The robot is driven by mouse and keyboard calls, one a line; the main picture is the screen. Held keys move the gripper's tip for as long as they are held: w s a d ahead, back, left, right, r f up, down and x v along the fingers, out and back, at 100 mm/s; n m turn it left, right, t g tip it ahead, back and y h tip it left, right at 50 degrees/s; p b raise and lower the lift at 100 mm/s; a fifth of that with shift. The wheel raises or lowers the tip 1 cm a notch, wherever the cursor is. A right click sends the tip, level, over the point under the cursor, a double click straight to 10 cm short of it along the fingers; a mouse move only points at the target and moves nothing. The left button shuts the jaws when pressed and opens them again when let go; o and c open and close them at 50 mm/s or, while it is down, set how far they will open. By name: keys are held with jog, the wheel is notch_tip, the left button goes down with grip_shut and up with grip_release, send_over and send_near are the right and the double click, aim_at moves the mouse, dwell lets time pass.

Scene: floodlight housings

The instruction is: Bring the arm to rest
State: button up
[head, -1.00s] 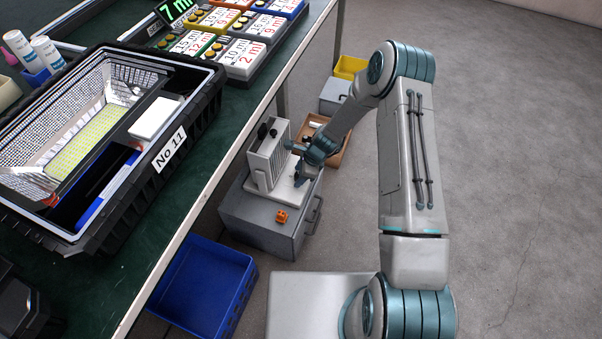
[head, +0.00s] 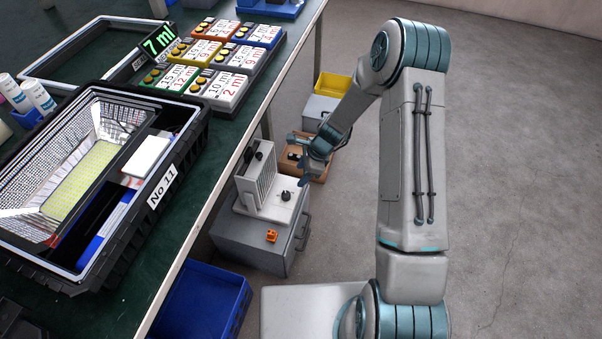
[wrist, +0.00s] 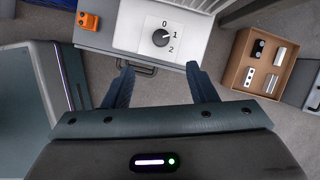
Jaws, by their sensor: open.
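My gripper (wrist: 166,85) is open and empty in the wrist view, its two fingers apart. Beyond them lies a white plate with a black rotary knob (wrist: 161,38) marked 0, 1 and 2. In the head view my gripper (head: 304,160) hangs at the end of my bent arm, to the right of the white finned unit (head: 257,178) and above the knob (head: 286,195). It appears apart from both. The exact gap to the knob cannot be told.
The finned unit stands on a grey cabinet (head: 248,242) with an orange part (head: 271,236) on it. A cardboard box (head: 318,168) holds small parts. A blue bin (head: 205,300) and a green workbench (head: 235,130) lie to the left. Open floor (head: 520,180) is at the right.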

dwell(0.3)
jog(key=s+d+r+n+h+p, duration=0.1)
jog(key=s+d+r+n+p, duration=0.2)
jog(key=r, duration=0.8)
jog(key=s+r+n+t+p, duration=0.15)
jog(key=r+n+p, duration=0.35)
jog(key=r, duration=0.7)
jog(key=s+d+r+n+g+h+p, duration=0.1)
jog(key=s+d+r+n+p, duration=0.3)
jog(key=r, duration=0.7)
jog(key=s+d+r+n+t+h+p, duration=0.1)
jog(key=s+d+r+n+p, duration=0.1)
jog(key=s+r+p, duration=0.4)
jog(key=s+d+r+n+h+p, duration=0.1)
jog(key=s+r+n+p, duration=0.3)
jog(key=s+r, duration=0.6)
notch_tip(320, 180, up, 6)
jog(key=shift+d+r+t+h+p, duration=0.2)
jog(key=shift+d+t+h+p, duration=0.25)
jog(key=shift+p, duration=0.7)
